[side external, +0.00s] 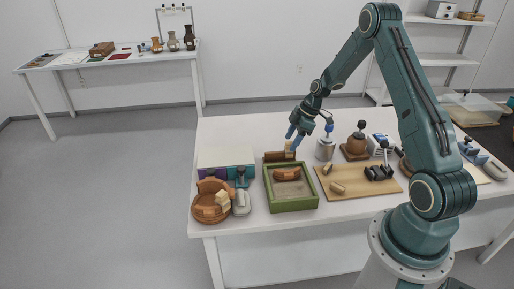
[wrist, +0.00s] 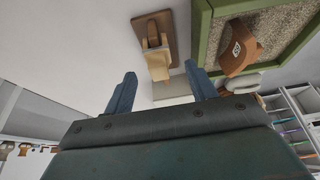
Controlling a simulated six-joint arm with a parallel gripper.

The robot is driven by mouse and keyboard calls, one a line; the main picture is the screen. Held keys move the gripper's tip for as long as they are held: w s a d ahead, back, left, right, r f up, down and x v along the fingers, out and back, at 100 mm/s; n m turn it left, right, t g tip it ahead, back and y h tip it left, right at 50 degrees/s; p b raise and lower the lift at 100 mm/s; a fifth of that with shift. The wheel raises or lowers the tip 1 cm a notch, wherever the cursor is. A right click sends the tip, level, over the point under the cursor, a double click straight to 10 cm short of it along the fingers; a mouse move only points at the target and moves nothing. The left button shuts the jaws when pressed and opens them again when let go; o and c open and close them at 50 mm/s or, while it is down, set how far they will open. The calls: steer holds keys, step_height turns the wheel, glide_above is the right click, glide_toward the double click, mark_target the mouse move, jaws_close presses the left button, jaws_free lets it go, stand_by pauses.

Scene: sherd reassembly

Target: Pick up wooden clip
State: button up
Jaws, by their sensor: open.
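In the side view the clip (side external: 288,147) is a small pale piece at the brown block (side external: 273,156), behind the green tray, partly hidden by my fingers. My gripper (side external: 293,138) is open above it. In the wrist view the blue fingers of my gripper (wrist: 160,72) stand apart, one to each side of the clip's line. Contact cannot be told.
A green-rimmed sand tray (side external: 293,207) holding an orange-brown sherd (side external: 287,174) stands just in front. A terracotta bowl (side external: 205,212) is at the left front.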

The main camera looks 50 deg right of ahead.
mark_target(291, 143)
steer(key=shift+x, duration=2.5)
steer(key=shift+d, duration=0.15)
steer(key=shift+c, duration=0.5)
steer(key=c, duration=0.7)
